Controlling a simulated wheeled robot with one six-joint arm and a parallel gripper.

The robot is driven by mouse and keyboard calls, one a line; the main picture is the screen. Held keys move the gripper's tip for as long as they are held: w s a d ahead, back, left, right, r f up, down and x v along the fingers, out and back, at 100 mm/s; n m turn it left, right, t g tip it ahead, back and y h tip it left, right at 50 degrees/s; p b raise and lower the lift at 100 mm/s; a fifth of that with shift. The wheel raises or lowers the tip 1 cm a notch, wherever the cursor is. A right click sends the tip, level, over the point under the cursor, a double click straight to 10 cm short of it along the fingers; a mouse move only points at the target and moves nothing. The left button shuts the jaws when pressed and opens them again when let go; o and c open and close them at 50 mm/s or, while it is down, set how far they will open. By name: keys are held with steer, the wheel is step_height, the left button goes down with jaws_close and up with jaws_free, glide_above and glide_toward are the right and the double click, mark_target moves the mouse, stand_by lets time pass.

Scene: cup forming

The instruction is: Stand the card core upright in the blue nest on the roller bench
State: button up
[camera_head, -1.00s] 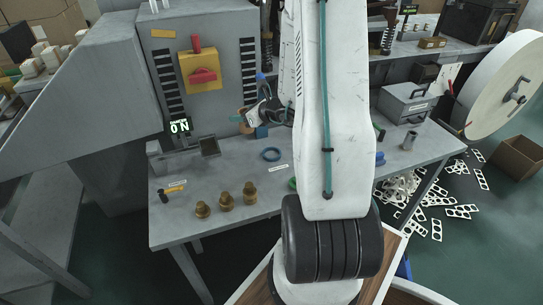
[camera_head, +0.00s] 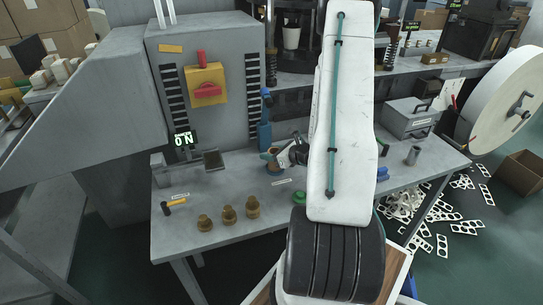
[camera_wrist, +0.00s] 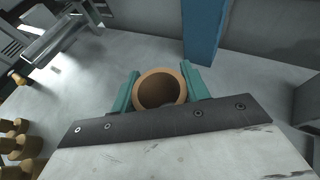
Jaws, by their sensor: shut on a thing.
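The card core (camera_wrist: 161,89) is a brown hollow tube, seen end-on with its open top facing the wrist camera. My gripper (camera_wrist: 161,91) is shut on it, one teal finger on each side. In the head view, my gripper (camera_head: 272,157) is low over the roller bench (camera_head: 225,185), and the core (camera_head: 275,168) shows as a small brown patch and looks upright. The blue nest, a ring seen at this spot earlier, is now largely hidden by the gripper and core. I cannot tell whether the core is seated in it or just above it.
A blue post (camera_head: 265,128) stands just behind the gripper, also in the wrist view (camera_wrist: 203,32). Several brass pieces (camera_head: 228,214) stand at the bench front. A green ring (camera_head: 299,197) lies to the right.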

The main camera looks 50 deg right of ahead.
steer(key=shift+f, duration=0.5)
steer(key=o, duration=1)
steer(key=shift+f, duration=0.15)
